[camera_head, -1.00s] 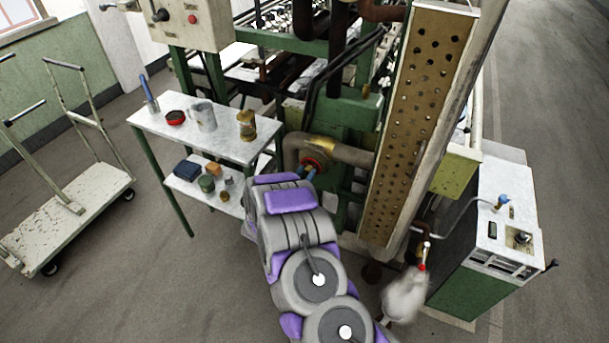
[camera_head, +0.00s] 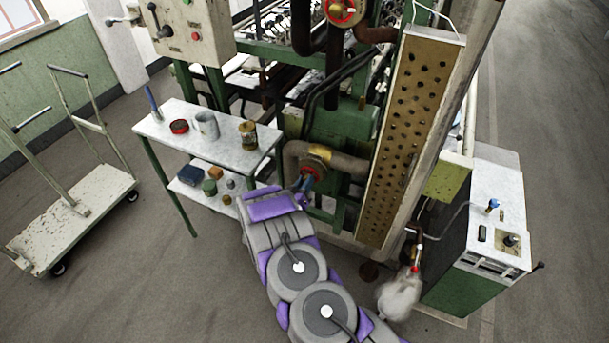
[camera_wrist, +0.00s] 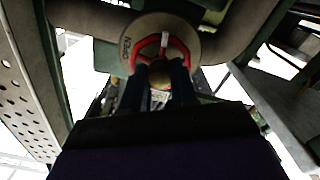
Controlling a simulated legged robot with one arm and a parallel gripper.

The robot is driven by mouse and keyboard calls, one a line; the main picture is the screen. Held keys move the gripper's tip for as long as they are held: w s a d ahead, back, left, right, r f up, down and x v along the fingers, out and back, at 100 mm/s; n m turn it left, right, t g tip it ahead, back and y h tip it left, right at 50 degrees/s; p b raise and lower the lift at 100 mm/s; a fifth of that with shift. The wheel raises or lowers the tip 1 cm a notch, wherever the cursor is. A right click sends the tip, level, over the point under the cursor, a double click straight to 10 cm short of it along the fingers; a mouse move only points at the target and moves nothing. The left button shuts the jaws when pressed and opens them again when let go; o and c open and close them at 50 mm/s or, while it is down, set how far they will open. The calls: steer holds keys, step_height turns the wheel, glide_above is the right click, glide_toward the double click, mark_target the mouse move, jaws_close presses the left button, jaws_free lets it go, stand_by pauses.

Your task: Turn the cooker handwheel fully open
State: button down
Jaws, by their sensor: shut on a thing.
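The red handwheel (camera_head: 317,162) sits on the brown pipe at the green machine frame, low and in the middle of the head view. In the wrist view, the red handwheel (camera_wrist: 171,43) shows in front of a round lettered plate (camera_wrist: 127,40), with a pale mark near its top. My gripper (camera_head: 306,181) reaches it from below. In the wrist view, the two dark fingers of my gripper (camera_wrist: 159,72) are at the wheel's lower part, shut on it. The fingers hide the lower rim, and the exact contact is hard to see.
A second red wheel (camera_head: 341,9) is higher on the machine. A perforated panel (camera_head: 411,135) stands right of my arm. A shelf table (camera_head: 222,146) with cups and tins is at left. A green-and-white cabinet (camera_head: 470,280) and white cart (camera_head: 90,215) flank open floor.

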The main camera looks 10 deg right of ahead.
steer(key=n+p, duration=0.1)
steer(key=n, duration=0.1)
steer(key=n+p, duration=0.1)
steer(key=n, duration=0.1)
steer(key=shift+a+r, duration=0.1)
steer(key=shift+r, duration=0.1)
steer(key=n, duration=0.4)
steer(key=n+p, duration=0.1)
steer(key=n, duration=0.3)
steer(key=n+p, duration=0.1)
steer(key=n, duration=0.3)
steer(key=shift+a+f+n, duration=0.1)
steer(key=shift+f+n, duration=0.2)
steer(key=shift+n, duration=0.1)
steer(key=c, duration=1)
jaws_free()
steer(key=shift+w, duration=0.1)
steer(key=b+v, duration=0.1)
steer(key=v, duration=0.6)
